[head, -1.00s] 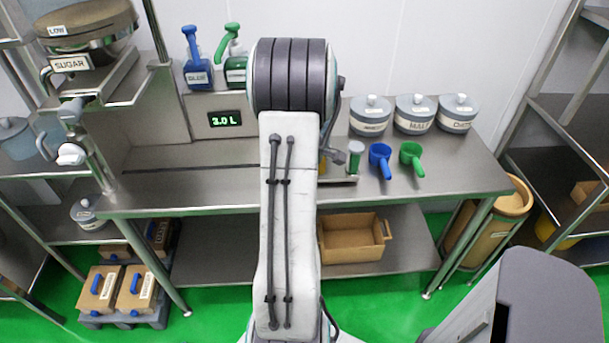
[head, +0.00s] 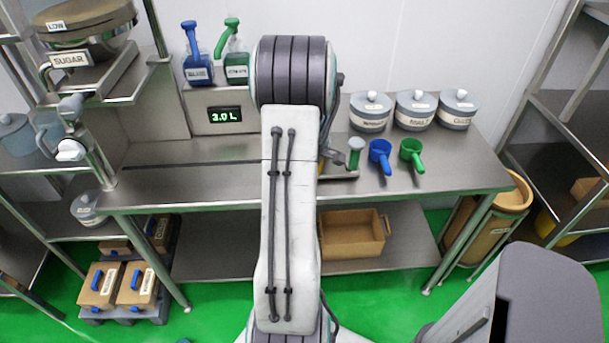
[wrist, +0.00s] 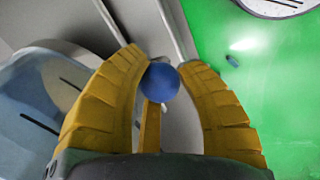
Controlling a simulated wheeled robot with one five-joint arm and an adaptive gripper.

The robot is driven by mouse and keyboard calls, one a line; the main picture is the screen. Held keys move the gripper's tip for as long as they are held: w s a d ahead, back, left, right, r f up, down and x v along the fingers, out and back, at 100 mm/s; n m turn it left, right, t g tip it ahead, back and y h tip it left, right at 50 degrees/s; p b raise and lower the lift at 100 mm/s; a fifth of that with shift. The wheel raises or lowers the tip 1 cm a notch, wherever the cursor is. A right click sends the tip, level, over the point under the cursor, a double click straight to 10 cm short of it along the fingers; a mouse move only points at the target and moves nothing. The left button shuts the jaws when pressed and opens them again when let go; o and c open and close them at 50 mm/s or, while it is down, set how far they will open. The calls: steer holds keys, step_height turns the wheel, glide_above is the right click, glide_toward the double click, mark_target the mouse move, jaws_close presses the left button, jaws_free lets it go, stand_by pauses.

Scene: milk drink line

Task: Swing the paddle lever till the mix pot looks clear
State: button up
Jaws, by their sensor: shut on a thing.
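In the wrist view, my gripper (wrist: 163,95) has its two ribbed yellow fingers closed around a round blue knob (wrist: 160,83). A short yellow bar (wrist: 150,128) shows just below the knob; I cannot tell if it is part of the lever. The knob looks like the end of the paddle lever, but its shaft is not clear. In the head view my own arm hides the gripper and the lever. The mix pot cannot be made out in either view, so whether its contents look clear cannot be seen.
A steel bench (head: 440,178) holds lidded jars (head: 415,112), a blue scoop (head: 380,154), a green scoop (head: 411,152) and a display (head: 224,115) reading 3.0 L. The sugar hopper (head: 85,28) stands left.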

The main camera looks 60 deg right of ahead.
jaws_close()
